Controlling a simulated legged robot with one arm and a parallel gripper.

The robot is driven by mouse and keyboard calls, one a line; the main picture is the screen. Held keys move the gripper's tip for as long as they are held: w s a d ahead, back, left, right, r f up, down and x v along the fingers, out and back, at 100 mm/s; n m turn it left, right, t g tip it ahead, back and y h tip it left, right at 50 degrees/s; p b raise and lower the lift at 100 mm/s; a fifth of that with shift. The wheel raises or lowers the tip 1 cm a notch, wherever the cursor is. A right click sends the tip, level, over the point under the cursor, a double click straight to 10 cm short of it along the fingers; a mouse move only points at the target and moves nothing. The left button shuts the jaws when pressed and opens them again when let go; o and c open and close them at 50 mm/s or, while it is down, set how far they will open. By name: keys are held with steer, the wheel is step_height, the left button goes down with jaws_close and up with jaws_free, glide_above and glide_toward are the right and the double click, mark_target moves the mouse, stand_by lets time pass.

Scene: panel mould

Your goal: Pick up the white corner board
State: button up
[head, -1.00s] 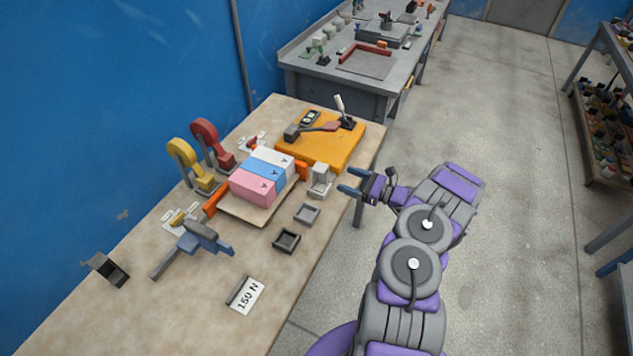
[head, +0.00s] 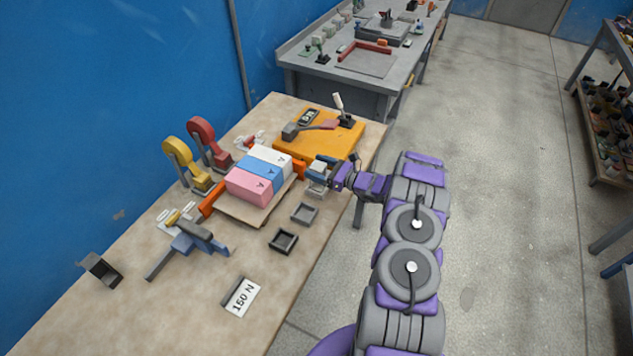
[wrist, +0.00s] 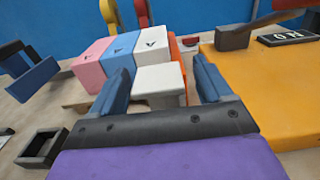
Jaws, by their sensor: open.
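The white corner board (head: 317,189) stands on the tan table at the right of the white, blue and pink blocks, partly hidden by my gripper in the head view. In the wrist view its pale top (wrist: 158,79) shows between the two blue fingers. My gripper (head: 319,168) is open, with one finger on either side of the board; it also shows in the wrist view (wrist: 161,82). I cannot tell whether a finger touches the board.
The white block (head: 270,155), blue block (head: 259,170) and pink block (head: 247,188) sit close by between orange stops. An orange plate (head: 338,150) with a hammer-like tool lies behind. Two dark square trays (head: 283,241) lie in front. Red and yellow clamps (head: 202,130) stand at the left.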

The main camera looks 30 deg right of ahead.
steer(key=shift+w+d, duration=0.2)
steer(key=shift+d, duration=0.2)
steer(key=shift+a, duration=0.6)
steer(key=shift+c, duration=1.1)
steer(key=shift+a, duration=0.3)
steer(key=c, duration=0.3)
steer(key=shift+d, duration=0.55)
steer(key=c, duration=0.6)
steer(key=shift+s+a, duration=0.1)
steer(key=shift+a, duration=0.1)
steer(key=c, duration=0.3)
steer(key=shift+c, duration=0.2)
